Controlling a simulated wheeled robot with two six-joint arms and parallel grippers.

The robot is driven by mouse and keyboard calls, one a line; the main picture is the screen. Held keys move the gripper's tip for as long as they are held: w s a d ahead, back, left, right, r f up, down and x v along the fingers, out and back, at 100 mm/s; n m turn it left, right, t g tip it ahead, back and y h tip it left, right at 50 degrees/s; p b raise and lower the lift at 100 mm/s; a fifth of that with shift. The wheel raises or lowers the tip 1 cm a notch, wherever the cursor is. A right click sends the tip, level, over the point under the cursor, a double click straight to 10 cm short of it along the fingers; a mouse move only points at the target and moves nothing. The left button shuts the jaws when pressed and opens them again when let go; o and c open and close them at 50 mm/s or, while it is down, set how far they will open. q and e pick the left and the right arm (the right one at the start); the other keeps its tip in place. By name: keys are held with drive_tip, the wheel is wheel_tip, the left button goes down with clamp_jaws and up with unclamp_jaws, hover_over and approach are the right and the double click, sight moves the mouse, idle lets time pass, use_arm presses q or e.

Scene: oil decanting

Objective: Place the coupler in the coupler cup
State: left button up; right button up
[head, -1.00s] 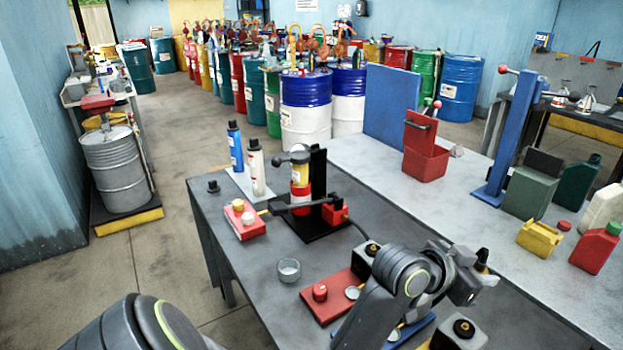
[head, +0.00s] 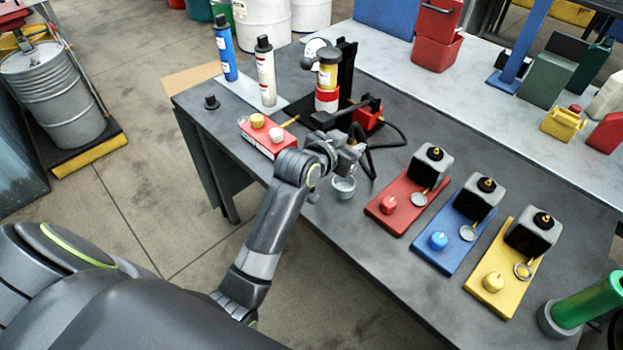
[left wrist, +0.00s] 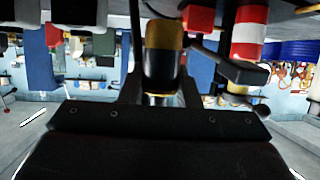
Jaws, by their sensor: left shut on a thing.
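My left gripper (head: 352,161) is above the dark table, close to a small grey cup (head: 343,189), which seems to be the coupler cup. The cup stands on the table just below the gripper in the head view, and the arm partly covers its near side. In the left wrist view my left gripper (left wrist: 161,90) is shut on a dark cylinder with a yellow-gold band, seemingly the coupler (left wrist: 163,60). The coupler is hard to make out in the head view. My right gripper is not in view.
A stand with a red and yellow cylinder (head: 327,85) is behind the gripper, with a black hose (head: 390,137) beside it. Red (head: 388,205), blue (head: 439,242) and yellow (head: 490,284) plates stand to the right. A red box (head: 266,134) is to the left.

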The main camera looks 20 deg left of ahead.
use_arm(q)
drive_tip(key=shift+f, duration=5.25)
drive_tip(key=o, duration=1.1)
drive_tip(key=shift+c, duration=0.2)
drive_tip(key=shift+r+p, duration=0.2)
drive_tip(key=shift+p, duration=0.15)
drive_tip(key=b+v, duration=0.1)
drive_tip(key=v, duration=1.1)
